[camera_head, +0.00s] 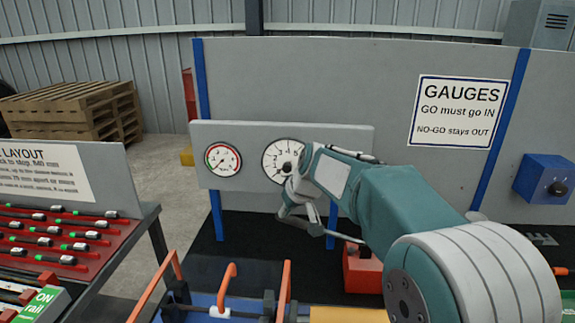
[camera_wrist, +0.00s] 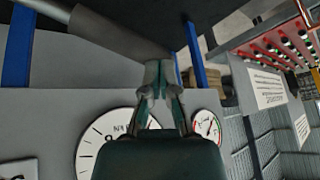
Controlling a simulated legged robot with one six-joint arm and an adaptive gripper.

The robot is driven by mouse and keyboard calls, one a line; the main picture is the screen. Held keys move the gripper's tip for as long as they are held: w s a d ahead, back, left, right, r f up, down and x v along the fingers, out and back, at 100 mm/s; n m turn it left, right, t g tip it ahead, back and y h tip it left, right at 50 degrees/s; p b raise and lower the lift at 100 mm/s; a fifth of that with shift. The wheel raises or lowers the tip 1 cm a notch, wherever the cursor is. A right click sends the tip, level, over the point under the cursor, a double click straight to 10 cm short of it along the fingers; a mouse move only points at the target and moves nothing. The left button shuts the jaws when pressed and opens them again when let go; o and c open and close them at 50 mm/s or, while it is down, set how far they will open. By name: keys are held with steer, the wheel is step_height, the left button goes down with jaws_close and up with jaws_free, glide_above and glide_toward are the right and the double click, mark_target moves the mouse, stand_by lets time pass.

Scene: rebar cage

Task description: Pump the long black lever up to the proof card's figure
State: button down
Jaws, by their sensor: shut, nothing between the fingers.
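The long black lever (camera_head: 345,237) slants from its thicker grip, beside my gripper, down right toward a red pump body (camera_head: 365,272). In the wrist view the lever's grip (camera_wrist: 115,35) runs in from the upper left to my fingertips. My gripper (camera_wrist: 160,78) is shut and empty at the grip's end; I cannot tell whether it touches. In the head view my gripper (camera_head: 288,207) is partly hidden by my arm. A large white gauge (camera_head: 281,160) sits behind my wrist, its needle unreadable. A white card (camera_wrist: 18,170) is cut off in the wrist view, its figure unreadable.
A smaller red-and-green gauge (camera_head: 223,160) is on the same grey panel (camera_head: 245,130). A red rack (camera_head: 60,235) stands at left. Orange handles (camera_head: 228,280) rise in front. A GAUGES sign (camera_head: 458,110) and blue box (camera_head: 545,180) are at right.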

mark_target(282, 221)
steer(key=shift+f, duration=0.1)
steer(key=shift+a+f, duration=0.2)
steer(key=shift+f, duration=0.35)
steer(key=shift+a+f, duration=0.15)
steer(key=shift+f, duration=0.7)
steer(key=shift+a+f, duration=0.15)
steer(key=shift+f, duration=0.4)
steer(key=shift+a+f, duration=0.1)
steer(key=shift+f, duration=0.55)
